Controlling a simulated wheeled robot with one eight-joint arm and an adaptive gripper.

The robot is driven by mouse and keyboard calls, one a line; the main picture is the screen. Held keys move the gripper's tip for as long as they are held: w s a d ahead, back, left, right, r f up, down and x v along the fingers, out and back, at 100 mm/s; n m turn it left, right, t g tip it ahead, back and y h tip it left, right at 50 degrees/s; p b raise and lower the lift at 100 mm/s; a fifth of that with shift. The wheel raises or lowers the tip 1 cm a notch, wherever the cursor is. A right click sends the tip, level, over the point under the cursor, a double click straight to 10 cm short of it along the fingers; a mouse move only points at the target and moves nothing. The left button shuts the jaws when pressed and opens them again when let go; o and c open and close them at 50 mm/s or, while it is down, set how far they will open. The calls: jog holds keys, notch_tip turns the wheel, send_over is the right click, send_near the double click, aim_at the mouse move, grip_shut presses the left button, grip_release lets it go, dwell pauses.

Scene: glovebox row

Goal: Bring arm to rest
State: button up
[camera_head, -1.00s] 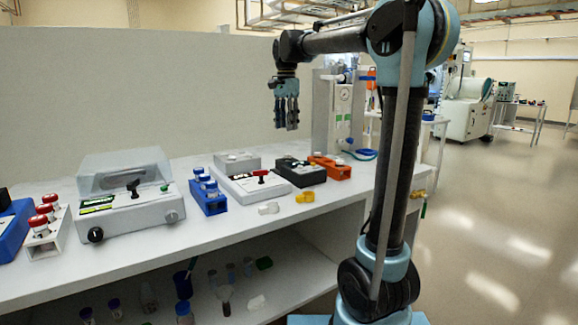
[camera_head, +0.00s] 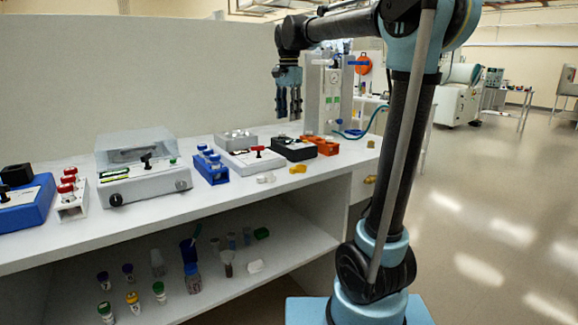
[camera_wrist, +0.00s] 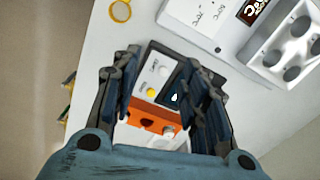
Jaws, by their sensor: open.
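My gripper (camera_head: 288,103) hangs pointing down above the right part of the white bench (camera_head: 318,170) in the head view. Its jaws are open and empty, with clear space under the fingertips. In the wrist view the two fingers of my gripper (camera_wrist: 160,110) stand apart. Between and beyond them, a black-and-white device (camera_wrist: 152,75) and an orange block (camera_wrist: 150,119) lie on the bench below. My arm runs from the right side of the head view, with its upper link reaching left and the forearm end above the bench.
On the bench are a lidded white device (camera_head: 145,170), a blue rack (camera_head: 210,168), a black box (camera_head: 293,149) and an orange holder (camera_head: 320,145). A grey upright unit (camera_head: 322,95) stands close behind my gripper. A lower shelf holds several bottles (camera_head: 192,278). Open floor lies right.

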jog(key=s+d+f+n+t, duration=0.1)
jog(key=s+d+f+n, duration=0.3)
jog(key=s+d+f, duration=0.9)
jog(key=s+d+f+n, duration=0.2)
jog(key=s+d+f, duration=0.1)
jog(key=s+f, duration=0.5)
jog(key=s+d+f+n+t, duration=0.1)
jog(key=s+d+f+n, duration=0.1)
jog(key=s+f, duration=0.6)
notch_tip(320, 180, down, 2)
jog(key=shift+s+d+f+n, duration=0.2)
jog(key=shift+d+n, duration=0.1)
jog(key=shift+d, duration=0.2)
